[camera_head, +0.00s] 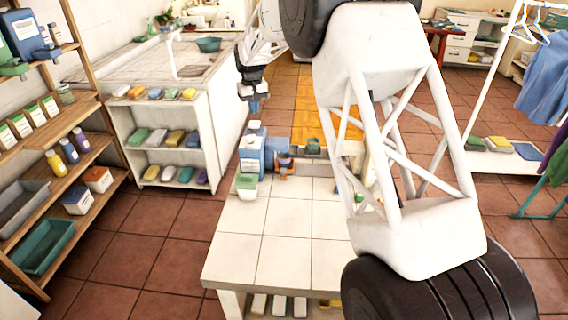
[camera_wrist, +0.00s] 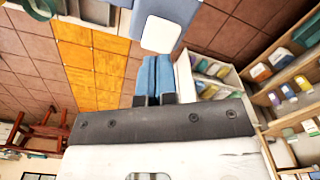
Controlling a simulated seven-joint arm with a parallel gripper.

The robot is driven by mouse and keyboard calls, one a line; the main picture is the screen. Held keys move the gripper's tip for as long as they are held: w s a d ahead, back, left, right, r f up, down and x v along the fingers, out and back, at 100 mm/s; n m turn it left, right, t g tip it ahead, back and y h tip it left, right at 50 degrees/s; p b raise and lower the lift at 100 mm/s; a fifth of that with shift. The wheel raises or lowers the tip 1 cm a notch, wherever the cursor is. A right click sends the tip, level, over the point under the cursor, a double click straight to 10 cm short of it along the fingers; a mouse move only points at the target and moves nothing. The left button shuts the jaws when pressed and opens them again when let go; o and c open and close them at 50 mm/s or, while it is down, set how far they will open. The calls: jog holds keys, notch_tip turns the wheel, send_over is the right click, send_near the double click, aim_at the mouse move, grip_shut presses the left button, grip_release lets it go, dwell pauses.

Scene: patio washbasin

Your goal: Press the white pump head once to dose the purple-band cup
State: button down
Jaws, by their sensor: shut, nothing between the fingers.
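A blue dispenser (camera_head: 250,158) stands on the white-tiled table at its far left. Its white pump head (camera_head: 254,126) is on top; the wrist view shows the head as a pale square (camera_wrist: 160,34) just beyond my fingertips. My gripper (camera_head: 254,107) points down with its blue fingers together and empty, just above the pump head. The fingers also show in the wrist view (camera_wrist: 153,72). I cannot tell whether they touch the head. A small cup with a purplish band (camera_head: 285,159) sits right of the dispenser, by an orange-brown piece. Its inside is hidden.
A white and green tub (camera_head: 246,185) stands in front of the dispenser. A teal cup (camera_head: 313,146) stands to the right of the banded cup. The front of the tiled table (camera_head: 285,225) is bare. A wooden shelf (camera_head: 75,122) with bottles and boxes stands at left.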

notch_tip(320, 180, up, 4)
jog(key=shift+r, duration=0.1)
dwell(0.4)
jog(key=shift+d, duration=0.1)
dwell(0.4)
jog(key=s+d+r+m, duration=0.1)
jog(key=s+d+r, duration=0.3)
jog(key=s+d, duration=0.45)
jog(key=s+d+r+m+t, duration=0.1)
jog(key=s+d+r, duration=0.4)
jog(key=s+d, duration=0.35)
jog(key=s+d+r+m, duration=0.1)
jog(key=s+d+r, duration=0.3)
jog(key=s+d, duration=0.45)
jog(key=s+d+f+m, duration=0.1)
jog(key=s+d, duration=0.3)
jog(key=s, duration=0.7)
jog(key=s+d+f+m+t, duration=0.1)
jog(key=s+d+f, duration=0.3)
jog(key=s, duration=0.8)
jog(key=s+d+f+m, duration=0.1)
jog(key=s+d+f, duration=0.2)
jog(key=s, duration=0.8)
jog(key=shift+s+d+t, duration=0.25)
jog(key=shift+d+t, duration=0.05)
jog(key=shift+d, duration=0.3)
